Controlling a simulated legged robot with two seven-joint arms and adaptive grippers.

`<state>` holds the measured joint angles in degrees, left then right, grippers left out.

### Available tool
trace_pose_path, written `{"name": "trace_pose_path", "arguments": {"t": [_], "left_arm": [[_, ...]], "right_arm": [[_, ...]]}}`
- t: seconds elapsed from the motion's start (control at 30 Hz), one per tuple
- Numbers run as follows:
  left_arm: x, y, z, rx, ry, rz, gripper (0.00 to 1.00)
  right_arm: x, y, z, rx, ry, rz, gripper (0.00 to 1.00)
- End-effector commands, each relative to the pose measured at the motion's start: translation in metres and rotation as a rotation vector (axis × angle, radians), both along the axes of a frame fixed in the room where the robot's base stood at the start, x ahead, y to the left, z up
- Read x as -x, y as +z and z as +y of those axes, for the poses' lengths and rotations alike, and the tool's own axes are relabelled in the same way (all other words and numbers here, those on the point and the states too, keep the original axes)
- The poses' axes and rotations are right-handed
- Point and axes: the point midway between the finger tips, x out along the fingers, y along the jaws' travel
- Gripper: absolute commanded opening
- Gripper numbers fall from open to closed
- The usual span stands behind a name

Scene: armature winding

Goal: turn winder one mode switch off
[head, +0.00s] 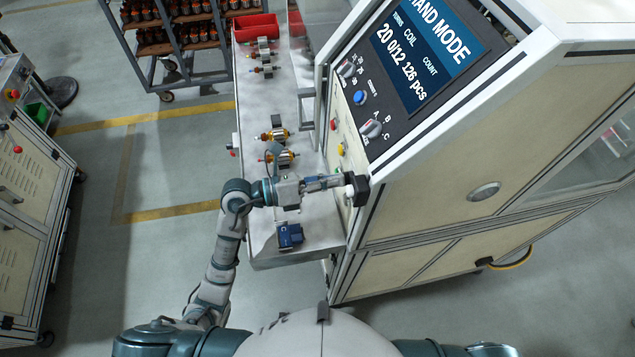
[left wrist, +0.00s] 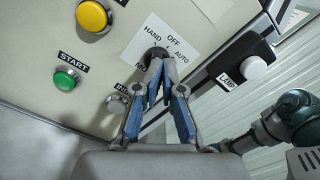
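The mode switch (left wrist: 157,52) is a round black knob on a white plate marked HAND, OFF and AUTO, on the winder's beige panel, in the left wrist view. My left gripper (left wrist: 162,68) has its blue fingers drawn together on the knob and covers its lower part. The knob's pointer is hidden, so its setting cannot be read from it. In the head view the left gripper (head: 322,183) is at the winder's front panel. The winder's screen (head: 424,50) reads HAND MODE. My right gripper is not in view.
A yellow button (left wrist: 93,15), a green START button (left wrist: 66,79) and a white LAMP button (left wrist: 253,67) surround the switch. A metal bench (head: 262,218) with armatures and a blue block (head: 290,236) lies left of the winder.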

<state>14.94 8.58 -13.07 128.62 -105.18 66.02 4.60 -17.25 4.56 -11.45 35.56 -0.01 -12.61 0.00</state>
Motion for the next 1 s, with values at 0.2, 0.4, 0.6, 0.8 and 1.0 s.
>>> {"name": "trace_pose_path", "arguments": {"t": [0.2, 0.4, 0.6, 0.8, 1.0], "left_arm": [[0.000, -0.012, -0.006, -0.060, -0.008, -0.157, 0.00], [-0.001, -0.012, -0.007, -0.105, -0.005, -0.321, 0.00], [-0.001, -0.011, -0.007, -0.142, -0.003, -0.461, 0.00], [0.000, -0.009, -0.008, -0.166, -0.002, -0.557, 0.00], [0.001, -0.007, -0.004, -0.177, -0.002, -0.608, 0.00]], "right_arm": [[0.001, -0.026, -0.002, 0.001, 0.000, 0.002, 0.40], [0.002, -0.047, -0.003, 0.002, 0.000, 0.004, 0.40], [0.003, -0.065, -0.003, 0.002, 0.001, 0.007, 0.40], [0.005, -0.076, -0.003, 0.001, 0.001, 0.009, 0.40], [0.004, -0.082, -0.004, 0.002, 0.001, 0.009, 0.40]]}}
